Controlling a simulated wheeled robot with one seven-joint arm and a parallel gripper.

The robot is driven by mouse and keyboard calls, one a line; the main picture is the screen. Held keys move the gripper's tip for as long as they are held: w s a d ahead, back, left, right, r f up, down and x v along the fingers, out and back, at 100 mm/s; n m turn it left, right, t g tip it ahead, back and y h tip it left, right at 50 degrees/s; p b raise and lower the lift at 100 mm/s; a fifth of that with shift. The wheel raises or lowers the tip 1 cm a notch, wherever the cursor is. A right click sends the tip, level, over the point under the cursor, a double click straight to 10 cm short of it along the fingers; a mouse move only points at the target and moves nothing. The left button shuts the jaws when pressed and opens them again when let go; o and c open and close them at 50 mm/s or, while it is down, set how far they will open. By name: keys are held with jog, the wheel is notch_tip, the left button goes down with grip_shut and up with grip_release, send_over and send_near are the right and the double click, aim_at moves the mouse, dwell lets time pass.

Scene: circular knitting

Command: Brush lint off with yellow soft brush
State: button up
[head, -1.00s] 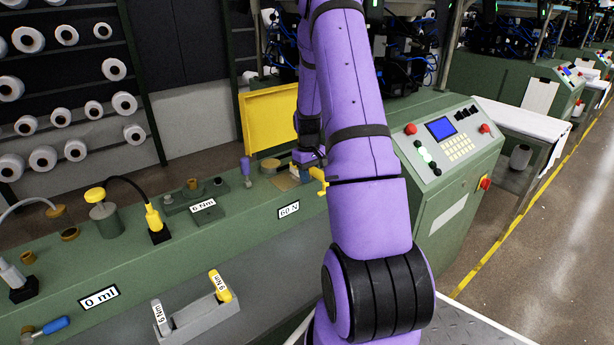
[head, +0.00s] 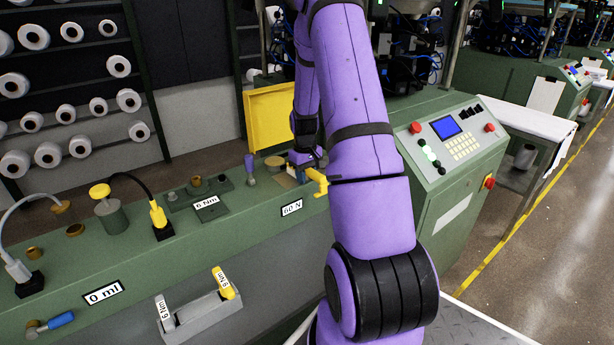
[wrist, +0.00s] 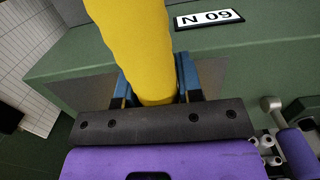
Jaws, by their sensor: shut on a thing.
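My gripper (wrist: 157,80) is shut on a thick yellow handle (wrist: 135,40), which fills the space between the blue fingers in the wrist view. I take it for the yellow soft brush; its bristles are out of sight. In the head view the brush (head: 318,181) shows as a small yellow piece beside my forearm, by the machine's front edge near the "60 N" label (head: 292,207). A tan patch (head: 288,180) lies in an opening in the machine top just left of it. My forearm hides part of this spot, and I cannot make out any lint.
An open yellow lid (head: 275,118) stands behind the opening. A purple-handled tool (head: 250,168) stands upright to its left. A grey holder (head: 200,312) with two labelled handles is on the machine's front. A control panel (head: 448,135) stands to the right of my arm.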

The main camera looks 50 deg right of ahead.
jog(key=shift+r, duration=2.45)
